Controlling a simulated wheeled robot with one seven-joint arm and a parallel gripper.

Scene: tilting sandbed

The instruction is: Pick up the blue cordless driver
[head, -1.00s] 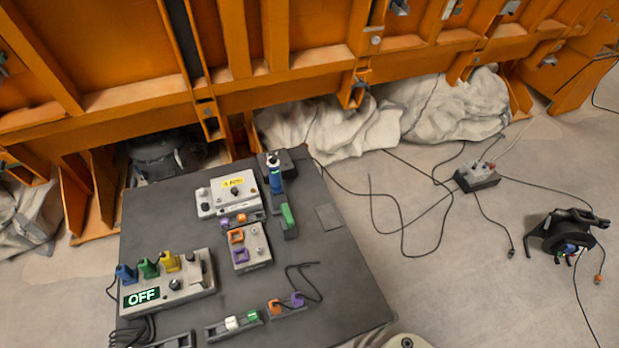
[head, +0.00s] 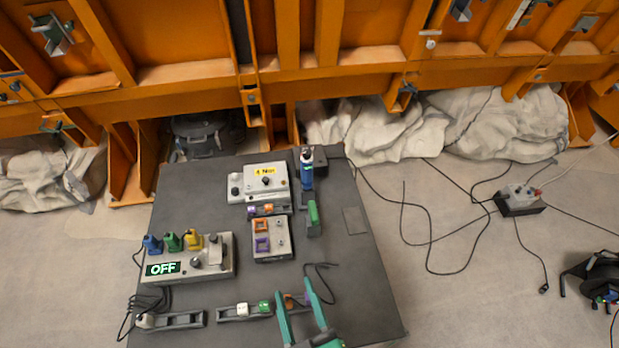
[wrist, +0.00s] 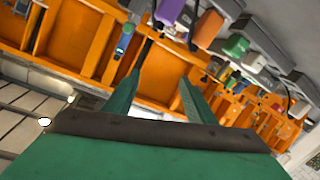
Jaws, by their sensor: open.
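The blue cordless driver (head: 307,172) stands upright near the back right of the dark table (head: 330,245), by a black block. It is blue with a dark top. My gripper (head: 300,291) is open and empty at the table's front edge, well short of the driver and in front of the small holders there. In the wrist view, my green fingers (wrist: 158,85) are spread apart with nothing between them. A small blue and green object (wrist: 124,40) beyond the left finger there may be the driver; I cannot tell for sure.
A grey box with a yellow label (head: 258,183), an orange and purple switch box (head: 270,240) and a green-handled piece (head: 313,217) stand near the driver. An "OFF" box (head: 188,258) is at left. Orange framework (head: 350,75) rises behind. The table's right side is mostly clear.

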